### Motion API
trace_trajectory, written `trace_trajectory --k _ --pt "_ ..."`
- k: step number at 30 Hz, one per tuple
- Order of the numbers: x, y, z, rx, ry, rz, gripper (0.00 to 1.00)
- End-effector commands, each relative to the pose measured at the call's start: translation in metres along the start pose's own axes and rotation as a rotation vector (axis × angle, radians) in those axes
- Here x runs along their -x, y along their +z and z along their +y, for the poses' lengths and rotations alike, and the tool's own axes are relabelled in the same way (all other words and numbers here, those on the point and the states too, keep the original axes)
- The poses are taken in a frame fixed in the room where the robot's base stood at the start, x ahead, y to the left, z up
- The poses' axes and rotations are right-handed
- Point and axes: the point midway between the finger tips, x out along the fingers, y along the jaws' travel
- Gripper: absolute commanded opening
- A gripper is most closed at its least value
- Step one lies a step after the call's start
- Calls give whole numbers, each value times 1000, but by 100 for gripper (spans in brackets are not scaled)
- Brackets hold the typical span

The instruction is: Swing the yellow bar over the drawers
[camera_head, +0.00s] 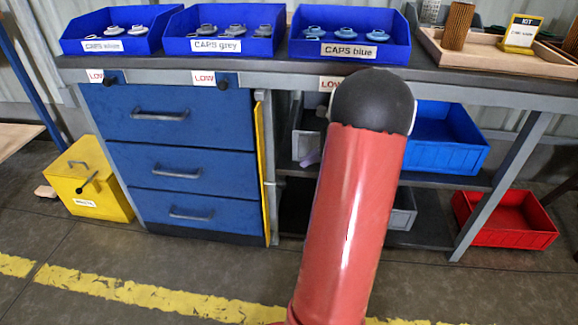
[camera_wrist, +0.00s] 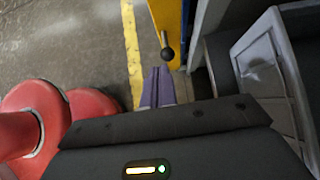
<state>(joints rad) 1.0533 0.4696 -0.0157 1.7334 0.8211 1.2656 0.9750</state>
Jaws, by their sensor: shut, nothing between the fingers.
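The yellow bar (camera_head: 262,165) stands upright along the right edge of the blue drawers (camera_head: 180,130), beside their fronts and not across them. In the wrist view the yellow bar (camera_wrist: 167,18) is at the top, with a rod ending in a black ball knob (camera_wrist: 167,53). My gripper (camera_wrist: 160,72) has its purple fingers together and empty, their tips just short of the knob in the picture; I cannot tell whether they touch it.
Blue cap bins (camera_head: 220,47) stand on the bench top (camera_head: 240,68). Right of the drawers are shelves with a grey bin (camera_head: 403,210) and a blue bin (camera_head: 447,135). A red bin (camera_head: 505,218) and a yellow box (camera_head: 88,180) are on the floor. Floor before the drawers is clear.

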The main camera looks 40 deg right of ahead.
Motion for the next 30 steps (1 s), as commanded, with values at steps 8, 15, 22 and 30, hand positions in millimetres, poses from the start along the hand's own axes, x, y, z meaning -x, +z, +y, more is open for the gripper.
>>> trace_trajectory --k 8,15,22,30 --pt "-56 -1 1 0 5 -1 0" --pt "-100 7 1 4 3 0 0" --pt "-117 25 0 1 1 0 0" --pt "-120 28 0 0 0 1 0"
